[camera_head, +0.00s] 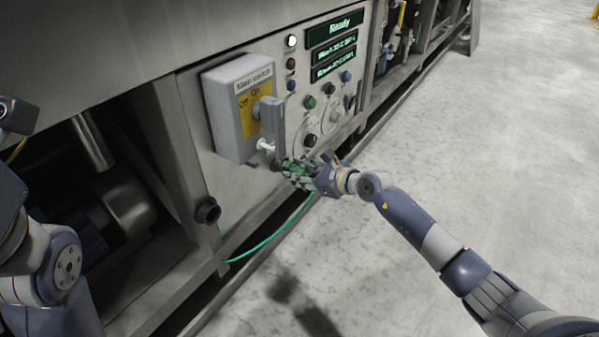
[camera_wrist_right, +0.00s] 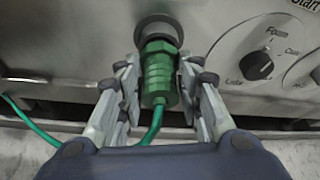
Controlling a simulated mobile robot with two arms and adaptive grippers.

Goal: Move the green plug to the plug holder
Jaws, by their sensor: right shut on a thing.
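The green plug (camera_wrist_right: 160,75) is between the fingers of my right gripper (camera_wrist_right: 155,92), which is shut on it. In the right wrist view its front end meets a dark round socket (camera_wrist_right: 157,28) on the steel panel; how deep it sits I cannot tell. In the head view my right gripper (camera_head: 296,170) is at the panel below the main switch, with a little green of the plug showing. A second dark round fitting (camera_head: 207,211) is lower left on the machine; I cannot tell which fitting is the plug holder. My left gripper is not visible.
A green cable (camera_head: 262,246) hangs from the plug and curves to the lower left. The main switch box (camera_head: 232,112) with its grey handle (camera_head: 272,125) juts out just above my right gripper. Knobs and buttons (camera_head: 310,102) are to the right. The floor (camera_head: 480,150) is clear.

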